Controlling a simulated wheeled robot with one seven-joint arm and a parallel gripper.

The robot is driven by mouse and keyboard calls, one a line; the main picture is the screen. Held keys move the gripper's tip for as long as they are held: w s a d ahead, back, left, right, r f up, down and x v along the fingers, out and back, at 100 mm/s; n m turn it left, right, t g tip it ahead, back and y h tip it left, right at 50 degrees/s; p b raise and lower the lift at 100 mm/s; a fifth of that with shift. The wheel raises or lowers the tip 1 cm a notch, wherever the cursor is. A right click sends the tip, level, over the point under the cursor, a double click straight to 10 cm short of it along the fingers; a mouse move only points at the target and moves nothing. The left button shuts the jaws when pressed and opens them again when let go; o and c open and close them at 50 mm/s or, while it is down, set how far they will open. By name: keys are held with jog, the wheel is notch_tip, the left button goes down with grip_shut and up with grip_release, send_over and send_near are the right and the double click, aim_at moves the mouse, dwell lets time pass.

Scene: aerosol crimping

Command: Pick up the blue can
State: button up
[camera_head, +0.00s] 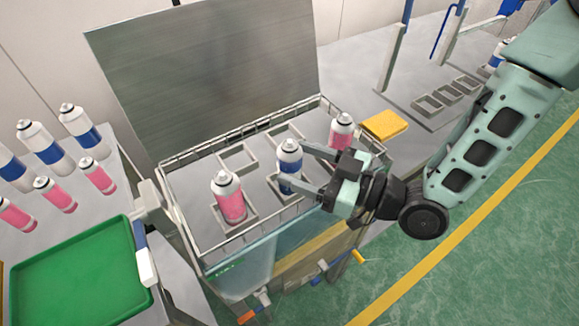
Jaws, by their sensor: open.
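The blue can (290,162) stands upright in the wire-railed bath tray (205,185), between two pink cans. It has a blue body and a grey-white top. My gripper (303,165) reaches in from the right with its fingers spread, one beside the upper part of the can and one lower, in front of it. The fingers are open around or close beside the can; I cannot tell whether either touches it. The lower part of the can is partly hidden by the lower finger.
Pink cans stand at front left (228,198) and back right (341,131) in the tray. Empty square holders (237,158) lie behind. A raised metal lid (205,70) stands at the back. A yellow sponge-like block (384,125) lies right. A green tray (75,275) and several cans are left.

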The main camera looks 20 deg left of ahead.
aim_at(291, 141)
jog(key=shift+w+a, duration=0.25)
jog(key=shift+a, duration=1)
jog(key=c, duration=1.1)
jog(key=shift+c, duration=0.2)
jog(key=shift+r, duration=0.15)
notch_tip(291, 141, up, 10)
jog(key=shift+f+b, duration=0.1)
jog(key=shift+b, duration=0.3)
